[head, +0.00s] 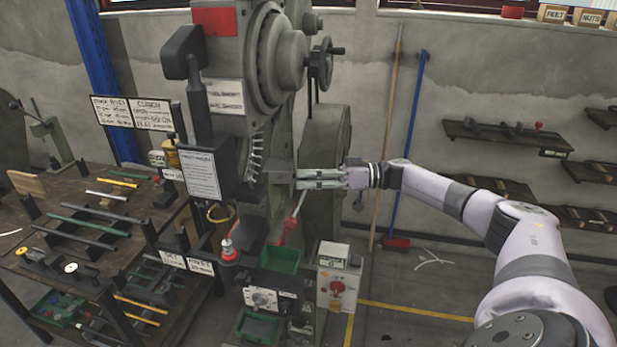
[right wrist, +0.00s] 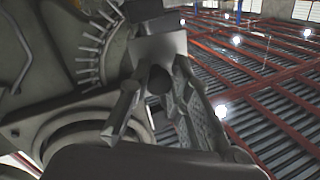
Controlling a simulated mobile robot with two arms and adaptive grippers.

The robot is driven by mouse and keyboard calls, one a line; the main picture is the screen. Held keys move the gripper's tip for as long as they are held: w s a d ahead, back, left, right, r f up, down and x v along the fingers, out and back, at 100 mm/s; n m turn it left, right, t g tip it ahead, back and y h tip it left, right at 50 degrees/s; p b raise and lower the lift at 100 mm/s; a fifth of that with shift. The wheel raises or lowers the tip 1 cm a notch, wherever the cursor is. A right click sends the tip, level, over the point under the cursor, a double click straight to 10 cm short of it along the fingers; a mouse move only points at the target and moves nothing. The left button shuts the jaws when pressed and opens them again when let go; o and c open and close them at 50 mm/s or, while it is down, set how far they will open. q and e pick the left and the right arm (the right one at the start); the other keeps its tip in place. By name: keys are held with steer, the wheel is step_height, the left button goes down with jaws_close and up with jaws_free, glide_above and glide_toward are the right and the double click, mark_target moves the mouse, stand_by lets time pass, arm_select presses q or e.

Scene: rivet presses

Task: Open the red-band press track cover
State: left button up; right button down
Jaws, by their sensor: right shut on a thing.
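The press with the red band (head: 214,21) stands in the middle of the head view. A small grey plate, seemingly its track cover (head: 279,172), sticks out at the press's right side. It also shows as a pale plate in the right wrist view (right wrist: 160,45). My right gripper (head: 296,179) reaches in from the right, at the plate's edge. In the right wrist view its fingers (right wrist: 158,92) are around a dark round knob (right wrist: 159,79) in front of the plate. The gripper is shut on this knob. Whether the cover is raised I cannot tell. My left gripper is out of view.
A dark bench (head: 150,180) with rods and signs stands at left. A green bin (head: 279,258) and a switch box (head: 332,280) with a red knob sit below the gripper. A broom (head: 397,243) leans on the wall. Wall shelves (head: 505,133) are at right.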

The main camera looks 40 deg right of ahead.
steer(key=shift+s+a+f, duration=0.1)
steer(key=shift+a, duration=0.05)
steer(key=c, duration=1.8)
jaws_free()
steer(key=shift+c, duration=0.2)
steer(key=shift+o, duration=0.6)
steer(key=shift+a, duration=0.1)
steer(key=v, duration=1.2)
